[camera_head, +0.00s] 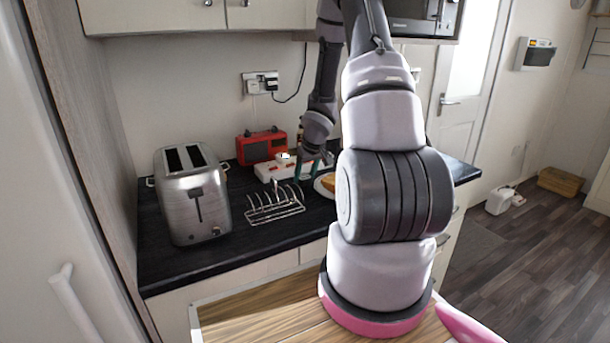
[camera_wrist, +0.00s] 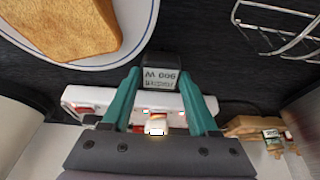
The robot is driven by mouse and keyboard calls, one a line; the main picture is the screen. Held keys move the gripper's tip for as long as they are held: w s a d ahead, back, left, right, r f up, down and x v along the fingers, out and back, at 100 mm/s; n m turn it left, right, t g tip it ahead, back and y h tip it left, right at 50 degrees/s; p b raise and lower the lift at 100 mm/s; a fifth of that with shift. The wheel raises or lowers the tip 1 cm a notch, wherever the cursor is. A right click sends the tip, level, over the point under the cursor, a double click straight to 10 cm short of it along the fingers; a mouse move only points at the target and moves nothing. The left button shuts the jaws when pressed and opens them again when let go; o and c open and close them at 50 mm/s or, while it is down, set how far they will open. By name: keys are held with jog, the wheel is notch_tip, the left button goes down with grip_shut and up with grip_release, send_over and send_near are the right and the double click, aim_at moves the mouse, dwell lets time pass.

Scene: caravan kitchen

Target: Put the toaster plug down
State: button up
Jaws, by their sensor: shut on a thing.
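My gripper (camera_wrist: 160,80) has its teal fingers closed on the toaster plug (camera_wrist: 161,62), a dark block with a white printed label, in the wrist view. In the head view my gripper (camera_head: 312,170) is low over the counter, beside the white power strip (camera_head: 268,174). The plug cannot be made out there. The strip also shows in the wrist view (camera_wrist: 85,100), with red switches and a white piece on it, partly behind my fingers. I cannot tell whether the plug touches the counter. The silver toaster (camera_head: 190,205) stands on the left.
A wire toast rack (camera_head: 272,207) stands between the toaster and my gripper. A plate (camera_wrist: 140,28) with toast (camera_wrist: 65,28) is close by. A red radio (camera_head: 262,146) is behind the strip. A wall socket (camera_head: 252,84) is above. Dark counter (camera_head: 200,257) is clear in front of the toaster.

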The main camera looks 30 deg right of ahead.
jog(key=o, duration=1.4)
jog(key=shift+f, duration=0.1)
jog(key=shift+c, duration=0.2)
jog(key=s+a+r+m+h, duration=0.1)
jog(key=s+r, duration=0.3)
jog(key=r, duration=0.5)
jog(key=s+a+r+h, duration=0.1)
jog(key=s+r, duration=0.3)
jog(key=r, duration=0.5)
jog(key=s+a+r+m+t+y, duration=0.2)
jog(key=s+a+r+m+y, duration=0.1)
jog(key=s+a+r, duration=1.1)
jog(key=s+r+y, duration=0.1)
jog(key=s+r, duration=0.2)
jog(key=r, duration=0.1)
jog(key=shift+s+a+r+m, duration=0.2)
jog(key=shift+s+r+m, duration=0.05)
jog(key=shift+s+m, duration=0.05)
jog(key=shift+t, duration=0.3)
